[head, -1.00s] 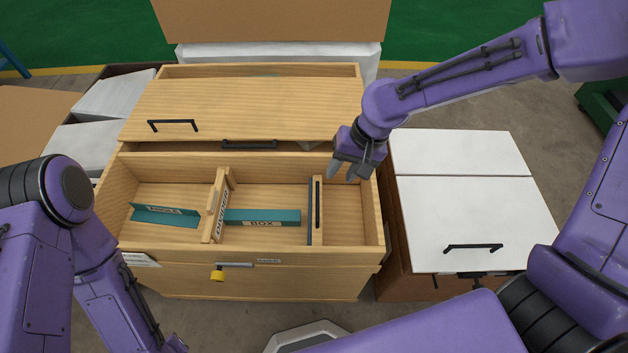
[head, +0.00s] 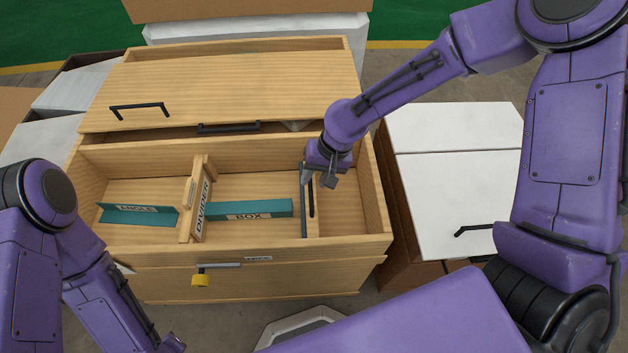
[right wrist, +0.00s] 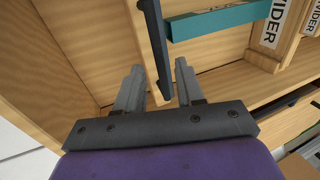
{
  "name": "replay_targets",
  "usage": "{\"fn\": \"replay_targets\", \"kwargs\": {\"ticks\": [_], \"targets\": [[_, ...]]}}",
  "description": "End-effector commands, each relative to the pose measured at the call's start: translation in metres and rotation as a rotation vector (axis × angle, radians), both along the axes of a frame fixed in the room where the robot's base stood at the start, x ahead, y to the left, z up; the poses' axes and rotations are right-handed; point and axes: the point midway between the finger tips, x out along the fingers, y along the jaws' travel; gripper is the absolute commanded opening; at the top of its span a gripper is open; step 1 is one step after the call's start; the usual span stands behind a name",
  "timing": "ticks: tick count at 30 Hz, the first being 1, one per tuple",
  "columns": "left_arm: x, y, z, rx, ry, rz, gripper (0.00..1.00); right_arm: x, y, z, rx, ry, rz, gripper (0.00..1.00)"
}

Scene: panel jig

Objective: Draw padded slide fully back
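The padded slide (head: 311,215) is a narrow wooden crosspiece in the open drawer, with a dark strip on its left side and a black bar on top. It stands right of the teal box (head: 245,210), with a small gap between them. My right gripper (head: 319,180) is at the slide's far end, and its fingers cover that end in the head view. In the right wrist view my right gripper (right wrist: 159,85) has its two fingers apart, with the slide's black bar (right wrist: 155,40) reaching between them. Contact cannot be told. My left gripper is out of view.
The drawer (head: 345,240) also holds a wooden divider (head: 200,205) and a teal angle piece (head: 140,214). A wooden lid (head: 220,85) with a black handle lies behind. A white-topped cabinet (head: 460,180) stands right. The drawer's right compartment is empty.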

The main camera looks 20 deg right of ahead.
Motion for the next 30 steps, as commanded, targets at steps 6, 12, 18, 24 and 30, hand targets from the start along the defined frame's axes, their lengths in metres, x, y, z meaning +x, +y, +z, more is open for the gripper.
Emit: {"fn": "replay_targets", "kwargs": {"ticks": [6, 12, 18, 24, 30], "targets": [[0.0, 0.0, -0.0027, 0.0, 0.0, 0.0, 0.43, 0.0012, 0.004, -0.0142, 0.001, -0.002, -0.003, 0.38], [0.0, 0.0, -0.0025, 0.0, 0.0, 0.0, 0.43, 0.0013, 0.004, -0.0139, 0.001, -0.002, -0.003, 0.34], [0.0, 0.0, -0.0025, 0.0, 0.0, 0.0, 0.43, 0.0013, 0.0038, -0.0138, 0.001, -0.002, -0.003, 0.0], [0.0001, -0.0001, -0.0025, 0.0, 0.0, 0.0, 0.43, 0.0013, 0.0038, -0.0137, 0.001, -0.002, -0.003, 0.0], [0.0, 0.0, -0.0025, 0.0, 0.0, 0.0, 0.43, 0.0012, 0.0038, -0.0136, 0.001, -0.002, -0.003, 0.0]]}}
